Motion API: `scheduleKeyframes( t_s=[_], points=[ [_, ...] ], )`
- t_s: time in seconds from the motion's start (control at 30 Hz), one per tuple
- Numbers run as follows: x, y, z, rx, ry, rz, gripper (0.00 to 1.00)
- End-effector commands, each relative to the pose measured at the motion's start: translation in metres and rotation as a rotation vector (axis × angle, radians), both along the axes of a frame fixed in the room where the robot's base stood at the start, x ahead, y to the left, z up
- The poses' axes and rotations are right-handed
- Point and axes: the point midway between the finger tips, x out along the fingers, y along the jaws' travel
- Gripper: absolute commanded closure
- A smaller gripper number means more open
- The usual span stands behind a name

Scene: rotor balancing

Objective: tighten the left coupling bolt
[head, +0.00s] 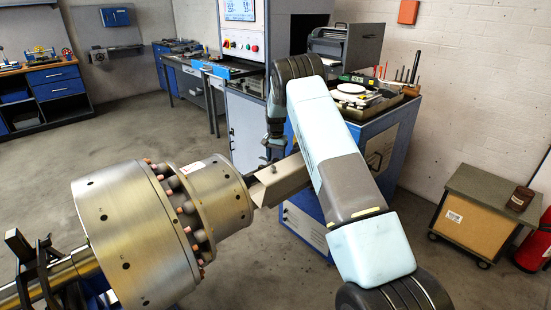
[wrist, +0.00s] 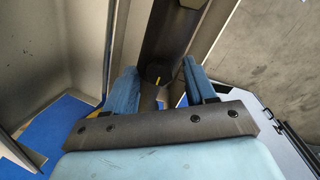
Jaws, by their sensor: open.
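The coupling (head: 130,235) is a large brushed-metal drum with a smaller drum (head: 220,195) joined on its right. A ring of bolts (head: 186,207) with orange-pink tips runs around the joint between them. I cannot tell which one is the left coupling bolt. My gripper (head: 272,152) hangs to the right of the smaller drum, apart from the bolts. In the wrist view its two blue fingers (wrist: 160,78) are spread. A dark cylinder (wrist: 172,45) with a yellow mark shows between or beyond them; I cannot tell how far away. No bolt is visible in the wrist view.
A grey angled guard (head: 283,181) sits at the drum's right end, just below my gripper. Behind it stands a blue cabinet (head: 375,150) with tools on top. A low trolley (head: 480,215) stands at the right. Open floor (head: 130,125) lies behind the coupling.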

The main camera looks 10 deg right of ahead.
Motion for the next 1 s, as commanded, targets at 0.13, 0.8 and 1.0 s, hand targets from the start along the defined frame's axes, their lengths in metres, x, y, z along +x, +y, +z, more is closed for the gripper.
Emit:
scheduleKeyframes(
  t_s=[0.13, 0.8, 1.0],
  points=[
    [0.0, 0.0, 0.0, 0.0, 0.001, 0.0, 0.45],
    [0.001, 0.0, 0.102, 0.001, -0.001, 0.0, 0.45],
    [0.001, 0.0, 0.127, 0.0, 0.0, 0.0, 0.45]
  ],
)
